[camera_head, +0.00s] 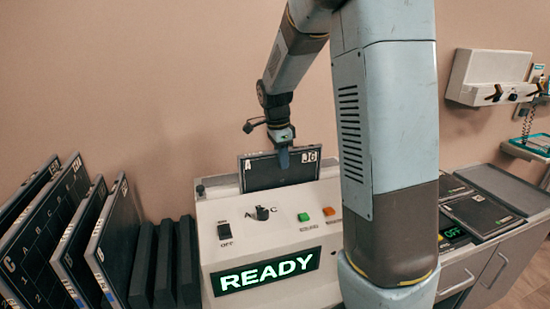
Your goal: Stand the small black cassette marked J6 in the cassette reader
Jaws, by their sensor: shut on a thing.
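The small black cassette marked J6 (262,172) stands upright at the top of the cassette reader (290,229), behind its control panel. Its J6 mark shows at its upper right corner. My gripper (283,158) is over the cassette's top edge, shut on it. The cassette's lower part is hidden behind the reader's front, so I cannot tell how deep it sits.
Several larger cassettes (112,240) lean in a rack on the left, beside dark upright dividers (165,262). Flat dark panels (480,213) lie on the counter at right. A white wall unit (488,75) hangs above. My arm hides the reader's right side.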

